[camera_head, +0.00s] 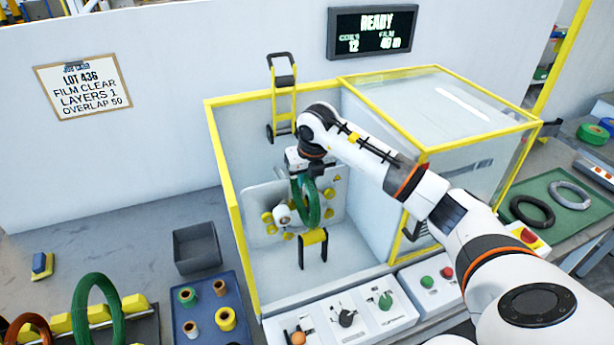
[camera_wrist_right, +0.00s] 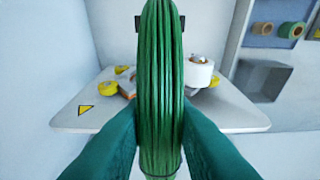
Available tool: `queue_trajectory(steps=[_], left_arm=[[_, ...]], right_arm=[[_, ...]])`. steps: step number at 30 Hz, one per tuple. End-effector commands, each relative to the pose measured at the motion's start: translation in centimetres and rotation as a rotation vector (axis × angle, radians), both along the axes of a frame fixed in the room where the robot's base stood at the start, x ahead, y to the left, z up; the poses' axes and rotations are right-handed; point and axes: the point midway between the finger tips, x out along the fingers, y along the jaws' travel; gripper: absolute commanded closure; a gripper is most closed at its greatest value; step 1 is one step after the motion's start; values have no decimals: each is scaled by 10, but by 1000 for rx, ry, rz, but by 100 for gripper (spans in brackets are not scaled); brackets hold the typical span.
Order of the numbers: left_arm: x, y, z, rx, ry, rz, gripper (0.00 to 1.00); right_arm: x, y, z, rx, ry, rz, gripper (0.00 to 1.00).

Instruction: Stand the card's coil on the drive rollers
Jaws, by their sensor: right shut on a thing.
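The job card (camera_head: 90,88) on the wall reads lot 436, film clear, layers 1, overlap 50. My right gripper (camera_head: 303,176) is shut on a green coil (camera_head: 307,205) and holds it upright inside the yellow-framed wrapping cell. The wrist view shows the coil (camera_wrist_right: 160,85) edge-on between the two teal fingers. Yellow rollers (camera_head: 267,218) sit on the machine's pale plate around and behind the coil; they also show in the wrist view (camera_wrist_right: 108,88). A white film roll (camera_head: 283,214) is beside the coil. I cannot tell whether the coil touches any roller. My left gripper is out of view.
A yellow-topped black stand (camera_head: 313,238) is just below the coil. The clear guard (camera_head: 440,100) has yellow edges. Control panels (camera_head: 345,315) line the front. A rack holds another green coil (camera_head: 78,308) at left. A blue tray (camera_head: 232,282) holds film rolls. The display (camera_head: 373,32) reads READY.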

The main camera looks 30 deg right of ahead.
Motion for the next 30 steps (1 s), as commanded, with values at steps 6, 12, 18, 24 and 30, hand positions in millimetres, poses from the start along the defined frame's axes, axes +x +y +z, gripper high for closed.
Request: queue_trajectory(steps=[6,12,18,24,30], left_arm=[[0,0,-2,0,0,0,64],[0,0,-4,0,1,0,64],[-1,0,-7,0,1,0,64],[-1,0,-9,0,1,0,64],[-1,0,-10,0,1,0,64]], right_arm=[[1,0,-1,0,-4,-1,100],[1,0,-4,0,-4,-1,100],[1,0,-7,0,-4,-1,100],[1,0,-9,0,-4,-1,100],[1,0,-11,1,-3,-1,71]])
